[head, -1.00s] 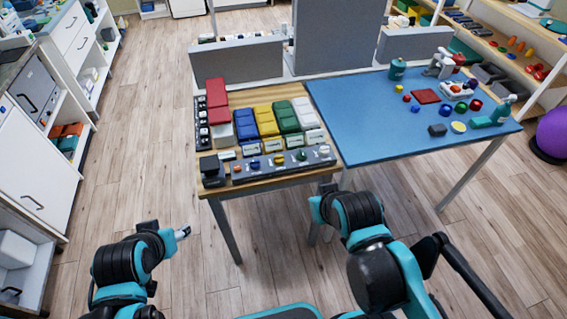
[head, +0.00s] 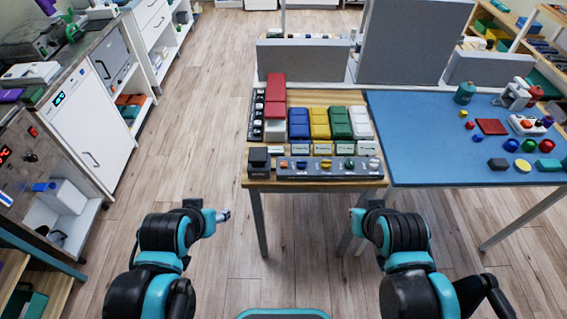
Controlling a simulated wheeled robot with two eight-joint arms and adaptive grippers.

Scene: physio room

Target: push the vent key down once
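A panel of large coloured keys stands on the wooden table: red (head: 275,95), blue (head: 299,123), yellow (head: 319,123), green (head: 340,123) and white (head: 360,123). Small white label cards (head: 323,149) stand in front of several keys. Their print is too small to read, so I cannot tell which is the vent key. My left gripper (head: 223,214) is in front of the table, left of the keys, touching nothing. My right gripper (head: 355,214) is in front of the table's right part, also clear of everything. Finger opening is unclear on both.
A grey strip with small knobs (head: 330,167) runs along the table's front edge, with a black block (head: 259,161) at its left. Grey partitions (head: 303,60) stand behind. A blue table (head: 430,150) with small objects adjoins right. Floor is free at left.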

